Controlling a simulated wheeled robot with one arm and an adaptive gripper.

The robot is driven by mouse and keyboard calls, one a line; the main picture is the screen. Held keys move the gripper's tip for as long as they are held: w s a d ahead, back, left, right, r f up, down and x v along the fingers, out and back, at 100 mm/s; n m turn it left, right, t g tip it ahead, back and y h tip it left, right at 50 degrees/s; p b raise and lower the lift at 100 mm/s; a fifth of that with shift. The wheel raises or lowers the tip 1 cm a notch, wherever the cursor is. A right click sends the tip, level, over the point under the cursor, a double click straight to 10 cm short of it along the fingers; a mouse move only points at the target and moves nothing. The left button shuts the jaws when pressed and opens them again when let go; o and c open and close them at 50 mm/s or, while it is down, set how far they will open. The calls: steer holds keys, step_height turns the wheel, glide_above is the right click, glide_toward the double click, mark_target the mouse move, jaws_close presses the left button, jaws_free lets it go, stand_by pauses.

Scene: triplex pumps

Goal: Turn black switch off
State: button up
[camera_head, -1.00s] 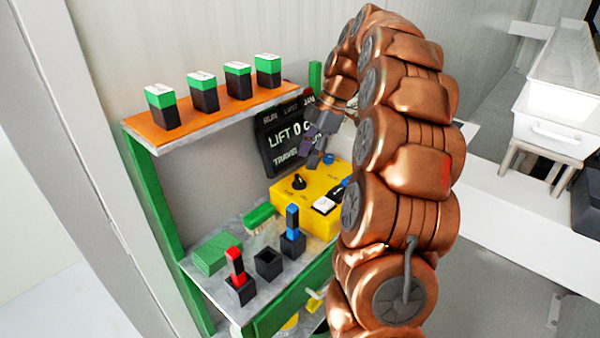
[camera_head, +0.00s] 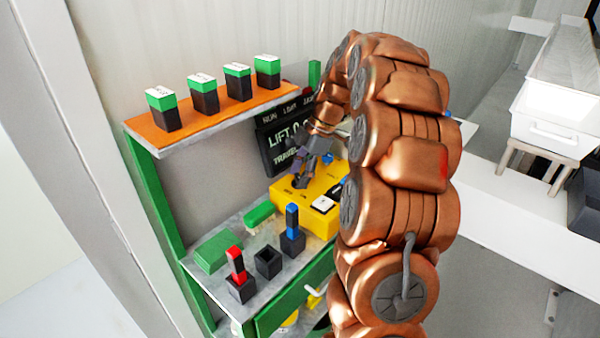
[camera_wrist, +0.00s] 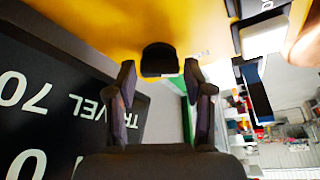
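The black switch (camera_wrist: 159,60) is a small rounded knob on the face of the yellow control box (camera_wrist: 90,22). In the wrist view it sits between the tips of my gripper (camera_wrist: 160,74). The two fingers are open, one on each side of the knob, with a visible gap on both sides. I cannot tell how deep the knob reaches between the fingers.
A white switch (camera_head: 323,203) is on the same box, right of my gripper. The black display board (camera_head: 283,150) stands close behind. A shelf (camera_head: 215,117) with several green-and-black blocks is above left. Red and blue tools (camera_head: 291,222) stand in black holders in front.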

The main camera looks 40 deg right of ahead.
steer(key=c, duration=0.8)
steer(key=shift+c, duration=0.2)
steer(key=shift+f+m+b, duration=0.1)
steer(key=shift+m+b, duration=0.2)
steer(key=shift+b, duration=0.1)
steer(key=shift+f+m+t+b, duration=0.15)
steer(key=shift+m+t+b, duration=0.25)
steer(key=shift+m+b, duration=0.55)
steer(key=m+h+b, duration=0.1)
steer(key=m+b, duration=0.1)
steer(key=shift+s+a+m+t+b, duration=0.1)
steer(key=shift+m+t+b, duration=0.2)
steer(key=shift+t, duration=0.1)
steer(key=m+b, duration=0.1)
steer(key=m, duration=0.1)
steer(key=m+t+h+b, duration=0.1)
steer(key=m, duration=0.1)
steer(key=shift+s+m+h+b, duration=0.1)
steer(key=shift+m+h+b, duration=0.2)
steer(key=shift+m, duration=0.05)
steer(key=shift+r+m+h+b, duration=0.3)
steer(key=shift+m+h, duration=0.1)
steer(key=shift+m, duration=0.6)
steer(key=o, duration=0.9)
steer(key=shift+c, duration=0.2)
